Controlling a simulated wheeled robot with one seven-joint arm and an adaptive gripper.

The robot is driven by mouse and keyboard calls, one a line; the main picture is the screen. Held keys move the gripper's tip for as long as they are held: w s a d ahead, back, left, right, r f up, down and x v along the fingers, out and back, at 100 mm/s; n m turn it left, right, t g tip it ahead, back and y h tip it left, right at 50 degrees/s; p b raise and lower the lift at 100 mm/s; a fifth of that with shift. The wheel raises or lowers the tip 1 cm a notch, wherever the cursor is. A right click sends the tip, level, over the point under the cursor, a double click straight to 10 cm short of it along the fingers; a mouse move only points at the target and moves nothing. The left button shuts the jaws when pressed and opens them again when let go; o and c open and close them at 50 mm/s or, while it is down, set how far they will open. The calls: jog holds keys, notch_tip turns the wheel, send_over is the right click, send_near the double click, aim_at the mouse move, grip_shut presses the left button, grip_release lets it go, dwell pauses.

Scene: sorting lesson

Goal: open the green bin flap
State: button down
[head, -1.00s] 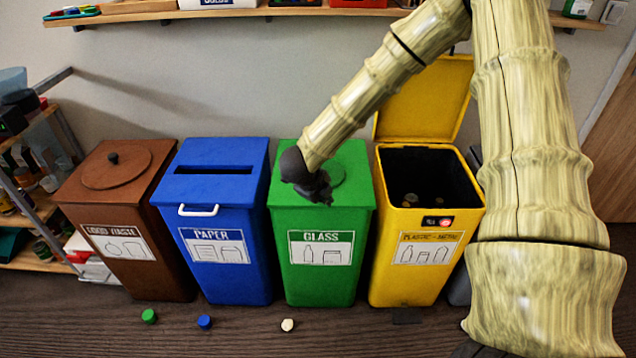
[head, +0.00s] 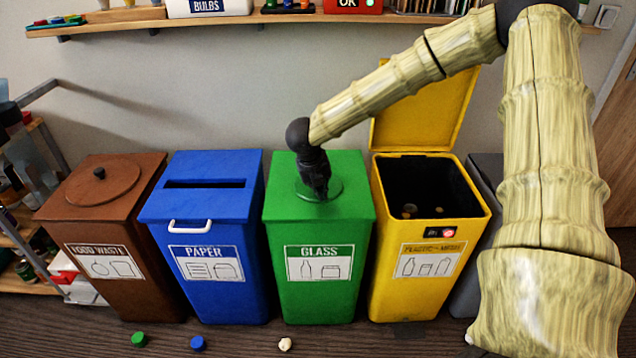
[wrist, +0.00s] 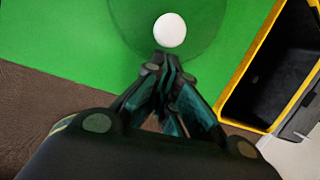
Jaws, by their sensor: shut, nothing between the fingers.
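The green bin (head: 283,220), labelled GLASS, stands in the middle of the row. Its round green flap (head: 335,187) is set in the top and looks level with it; the wrist view shows part of the flap (wrist: 205,25). A white round spot (wrist: 170,30) shows on the flap, just beyond my fingertips; I cannot tell whether it is flat or raised. My gripper (head: 320,194) points down over the flap, shut and empty. In the wrist view my gripper (wrist: 164,62) has its fingertips together at the flap's near edge. Whether they touch it is unclear.
The blue paper bin (head: 205,208) stands close on the left, with the brown food waste bin (head: 90,215) beyond it. The yellow bin (head: 420,290) on the right has its lid (head: 425,110) raised. Small caps lie on the floor in front. A shelf (head: 250,17) runs along the wall above.

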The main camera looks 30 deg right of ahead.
jog(key=shift+x, duration=1.4)
jog(key=shift+d+r+p, duration=0.1)
jog(key=shift+r+p, duration=0.2)
